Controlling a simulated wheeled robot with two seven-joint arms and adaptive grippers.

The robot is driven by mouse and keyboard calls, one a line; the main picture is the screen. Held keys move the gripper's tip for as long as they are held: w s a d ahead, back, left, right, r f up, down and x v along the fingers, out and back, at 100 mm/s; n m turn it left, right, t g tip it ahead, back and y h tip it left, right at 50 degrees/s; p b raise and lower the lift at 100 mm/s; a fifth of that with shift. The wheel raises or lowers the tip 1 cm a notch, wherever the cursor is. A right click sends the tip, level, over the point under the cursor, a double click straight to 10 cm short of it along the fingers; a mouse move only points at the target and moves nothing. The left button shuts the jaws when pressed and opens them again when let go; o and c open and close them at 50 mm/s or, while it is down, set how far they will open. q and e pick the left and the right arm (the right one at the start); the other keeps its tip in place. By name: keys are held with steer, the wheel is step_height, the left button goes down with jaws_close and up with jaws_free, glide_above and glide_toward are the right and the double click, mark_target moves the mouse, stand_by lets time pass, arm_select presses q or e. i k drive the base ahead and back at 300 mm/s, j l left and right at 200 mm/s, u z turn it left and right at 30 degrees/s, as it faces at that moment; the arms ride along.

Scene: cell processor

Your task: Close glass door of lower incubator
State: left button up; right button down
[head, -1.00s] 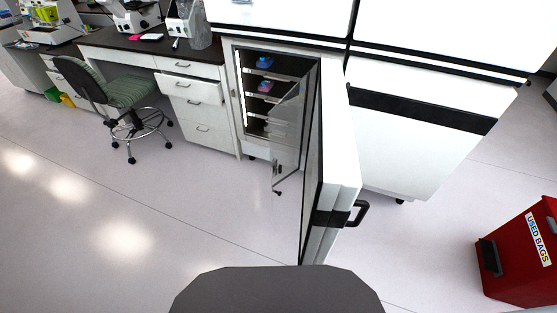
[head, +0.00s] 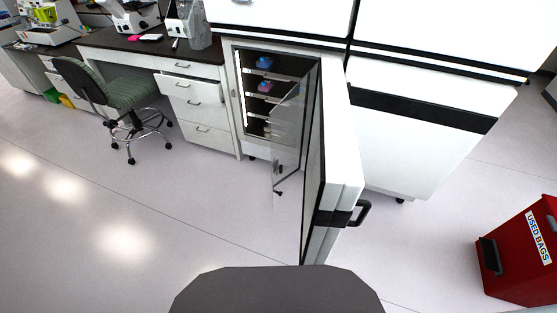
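The lower incubator (head: 231,95) stands open below the upper white unit, with lit shelves inside. The thick white outer door (head: 343,150) is also swung wide open toward me, with a black handle (head: 361,213). The glass door stands between the incubator opening and the outer door. Neither of my grippers is in view.
Blue and pink items (head: 264,62) sit on the incubator shelves. White drawers (head: 203,108) and a green striped chair (head: 122,93) stand to the left. A red used-bags bin (head: 522,255) is at the lower right. The floor (head: 150,215) in front and left is clear.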

mark_target(290, 144)
steer(key=j+z, duration=0.2)
steer(key=j, duration=1.1)
